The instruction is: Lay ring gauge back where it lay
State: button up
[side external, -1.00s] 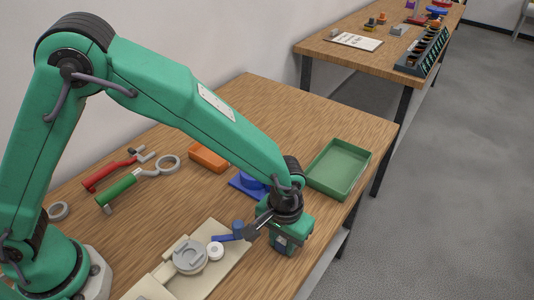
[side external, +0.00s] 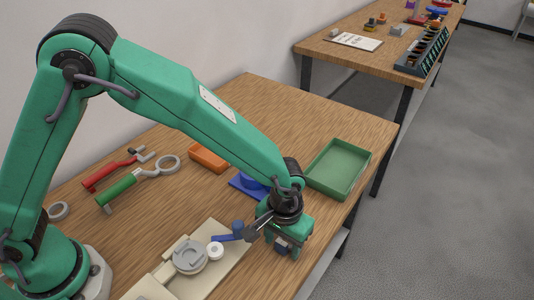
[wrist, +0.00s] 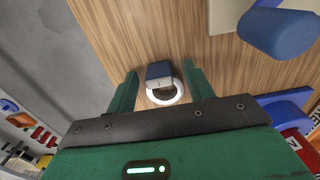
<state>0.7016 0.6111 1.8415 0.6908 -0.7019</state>
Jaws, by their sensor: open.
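A pale ring (wrist: 165,102) with a dark blue block (wrist: 158,71) on it, which looks like the ring gauge, is between my gripper's two fingers in the wrist view. It appears to rest on the wooden table, with gaps to both fingers. My gripper (side external: 285,249) is open and points down near the table's right front edge in the side view. There the gripper largely hides the ring; a small dark part (side external: 282,244) shows between the fingers.
A beige plate (side external: 216,270) with a round grey fitting (side external: 189,256), white disc (side external: 215,251) and blue lever (side external: 231,234) lies left of my gripper. A green tray (side external: 338,168), blue part (side external: 249,184) and orange block (side external: 208,158) lie behind. A grey ring (side external: 59,211) lies far left.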

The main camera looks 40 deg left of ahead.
jog(key=shift+r, duration=3.8)
jog(key=shift+r, duration=0.1)
jog(key=shift+a+r, duration=0.15)
jog(key=shift+a, duration=0.05)
jog(key=a+r+t, duration=0.1)
jog(key=a+r, duration=0.6)
jog(key=a, duration=0.1)
jog(key=s+a+r+t, duration=0.1)
jog(key=s+a+r, duration=0.2)
jog(key=a, duration=0.4)
jog(key=s+a+r+t, duration=0.2)
jog(key=s+a+r, duration=0.1)
jog(key=s+a, duration=0.2)
jog(key=s+a+r+t, duration=0.1)
jog(key=s+a+r, duration=0.2)
jog(key=a, duration=0.6)
jog(key=shift+s+t, duration=0.3)
jog(key=shift+s, duration=0.45)
